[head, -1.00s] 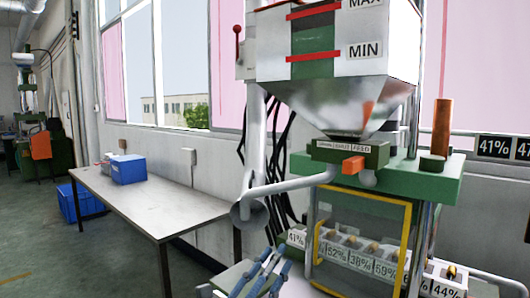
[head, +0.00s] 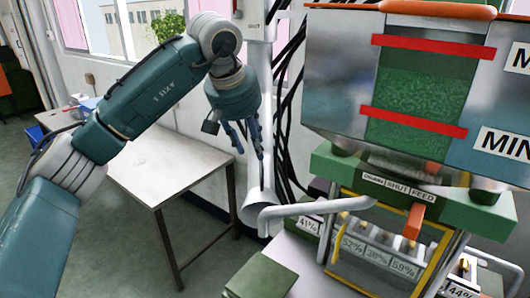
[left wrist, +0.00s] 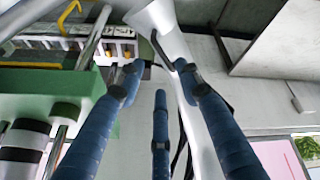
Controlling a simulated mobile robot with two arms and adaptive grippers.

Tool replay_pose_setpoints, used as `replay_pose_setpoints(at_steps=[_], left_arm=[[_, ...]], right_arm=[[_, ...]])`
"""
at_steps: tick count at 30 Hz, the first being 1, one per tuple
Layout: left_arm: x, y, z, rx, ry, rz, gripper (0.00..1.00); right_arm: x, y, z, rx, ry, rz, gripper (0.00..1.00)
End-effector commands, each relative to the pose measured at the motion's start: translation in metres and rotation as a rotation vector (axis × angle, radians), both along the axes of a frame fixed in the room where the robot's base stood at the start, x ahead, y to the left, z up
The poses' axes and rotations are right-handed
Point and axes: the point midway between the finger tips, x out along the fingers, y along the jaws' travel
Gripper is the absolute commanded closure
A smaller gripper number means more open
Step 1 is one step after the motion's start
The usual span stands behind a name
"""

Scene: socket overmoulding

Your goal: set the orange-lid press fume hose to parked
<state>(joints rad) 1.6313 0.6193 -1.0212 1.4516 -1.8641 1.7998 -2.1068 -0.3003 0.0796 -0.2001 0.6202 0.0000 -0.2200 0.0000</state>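The orange-lid press shows at the right of the head view, with its orange lid (head: 425,9) above a metal hopper. Its fume hose (head: 258,95) is a pale upright pipe left of the hopper, ending low in a flared hood (head: 262,208). My left gripper (head: 250,143) hangs with fingers pointing down, just left of the hose. In the left wrist view the fingers are spread and empty, and the hose (left wrist: 176,48) runs past behind the right finger; I cannot tell whether they touch. My right gripper is not in view.
A grey table (head: 165,170) stands on the left under my left arm. Dark cables (head: 285,110) hang beside the hose. A pale bar (head: 320,206) reaches from the press toward the hood. A green block (head: 262,280) sits at the bottom.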

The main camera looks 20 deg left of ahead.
Motion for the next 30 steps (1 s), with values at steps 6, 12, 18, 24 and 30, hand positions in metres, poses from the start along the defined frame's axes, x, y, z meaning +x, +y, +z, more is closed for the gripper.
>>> replay_pose_setpoints(at_steps=[6,12,18,24,30], left_arm=[[0.009,0.0,-0.023,0.007,0.006,-0.001,0.65],[0.025,-0.004,-0.057,0.004,0.007,0.0,0.65],[0.038,-0.006,-0.084,0.005,0.003,0.0,0.65],[0.043,-0.007,-0.096,0.003,0.001,-0.001,0.65],[0.043,-0.007,-0.097,0.004,0.0,-0.001,0.65]], right_arm=[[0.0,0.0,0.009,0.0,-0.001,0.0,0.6],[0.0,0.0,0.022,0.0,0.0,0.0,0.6],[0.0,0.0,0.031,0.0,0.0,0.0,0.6],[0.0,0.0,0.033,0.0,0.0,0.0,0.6],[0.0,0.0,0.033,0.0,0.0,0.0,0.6]])
